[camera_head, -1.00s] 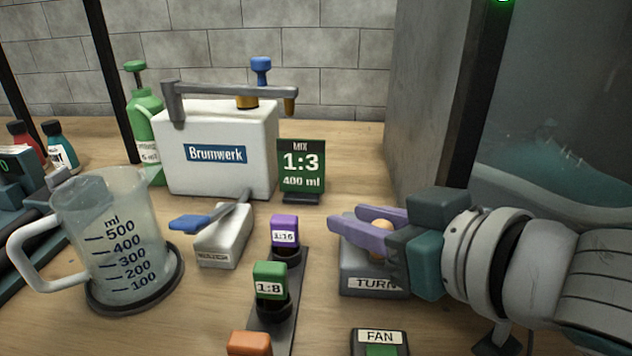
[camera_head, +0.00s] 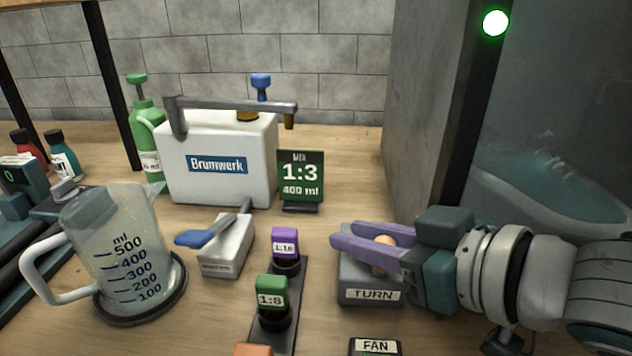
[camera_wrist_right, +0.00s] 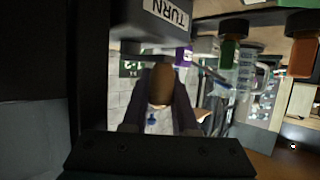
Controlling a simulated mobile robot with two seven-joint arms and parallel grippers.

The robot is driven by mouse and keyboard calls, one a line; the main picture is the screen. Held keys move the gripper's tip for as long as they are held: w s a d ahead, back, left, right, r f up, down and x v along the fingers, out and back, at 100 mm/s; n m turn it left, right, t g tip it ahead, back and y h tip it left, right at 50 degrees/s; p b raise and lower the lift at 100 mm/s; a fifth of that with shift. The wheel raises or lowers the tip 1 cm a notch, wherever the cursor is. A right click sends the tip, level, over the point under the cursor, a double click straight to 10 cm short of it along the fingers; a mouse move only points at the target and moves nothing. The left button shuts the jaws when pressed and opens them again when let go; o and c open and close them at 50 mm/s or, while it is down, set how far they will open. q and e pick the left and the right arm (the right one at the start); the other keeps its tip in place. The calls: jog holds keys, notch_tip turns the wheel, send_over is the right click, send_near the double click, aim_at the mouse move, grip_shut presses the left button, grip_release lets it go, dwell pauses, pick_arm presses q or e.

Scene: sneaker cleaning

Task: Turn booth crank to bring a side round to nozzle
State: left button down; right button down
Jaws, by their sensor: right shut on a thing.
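The grey crank box labelled TURN (camera_head: 352,292) stands on the bench in front of the spray booth. Its tan crank knob (camera_head: 386,241) sits between the purple fingers of my right gripper (camera_head: 340,236), which is shut on it. In the right wrist view the knob (camera_wrist_right: 161,84) also shows between the fingers, below the upside-down TURN label (camera_wrist_right: 168,10). The crank arm is largely hidden by the gripper. Behind the booth's dark glass, a teal sneaker (camera_head: 560,190) shows dimly, side-on. The nozzle is not discernible. My left gripper is not in view.
A green lamp (camera_head: 495,22) is lit on the booth post. A FAN switch (camera_head: 376,346) is in front of the crank box. Bottle-like 1:16 (camera_head: 285,243) and 1:8 (camera_head: 271,297) controls stand left. A measuring jug (camera_head: 118,245) and Brumwerk tank (camera_head: 220,160) stand farther left.

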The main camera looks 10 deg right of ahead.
jog(key=c, duration=0.7)
grip_release()
